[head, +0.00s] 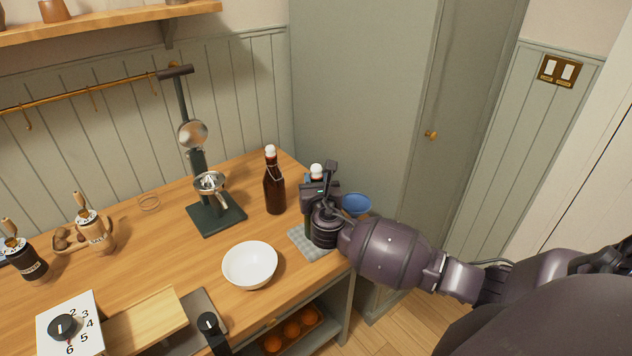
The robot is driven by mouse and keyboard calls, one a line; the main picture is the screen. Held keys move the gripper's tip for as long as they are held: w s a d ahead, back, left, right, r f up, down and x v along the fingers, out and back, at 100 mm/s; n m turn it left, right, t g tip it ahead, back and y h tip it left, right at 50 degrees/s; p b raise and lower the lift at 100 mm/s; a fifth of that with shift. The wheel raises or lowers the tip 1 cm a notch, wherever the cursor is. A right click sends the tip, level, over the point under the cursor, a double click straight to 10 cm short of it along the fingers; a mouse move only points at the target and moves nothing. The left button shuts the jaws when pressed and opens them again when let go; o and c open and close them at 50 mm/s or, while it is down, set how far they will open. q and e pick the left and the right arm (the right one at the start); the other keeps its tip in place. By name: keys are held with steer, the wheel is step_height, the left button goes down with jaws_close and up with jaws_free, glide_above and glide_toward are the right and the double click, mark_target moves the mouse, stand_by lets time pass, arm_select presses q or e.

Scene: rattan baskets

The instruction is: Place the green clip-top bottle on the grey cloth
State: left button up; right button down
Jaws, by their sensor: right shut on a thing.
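The green clip-top bottle (317,169) is mostly hidden behind my right gripper; its white stopper shows above the hand, and its colour is hard to make out. My right gripper (318,190) is shut on this bottle at the right end of the wooden counter. The bottle looks upright. The grey cloth (298,238), a checked square, lies at the counter's right edge, just below the hand and partly covered by my arm. I cannot tell whether the bottle's base touches the cloth. My left gripper is not in view.
A brown clip-top bottle (274,190) stands left of the hand. A white bowl (250,264) stands left of the cloth. A blue bowl (357,203) is right of the hand. A lever citrus press (215,217) stands farther left. A tall grey-green cabinet (370,100) rises behind.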

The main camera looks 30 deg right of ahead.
steer(key=shift+r, duration=0.1)
steer(key=c, duration=1.2)
jaws_free()
steer(key=o, duration=0.4)
steer(key=shift+o, duration=0.2)
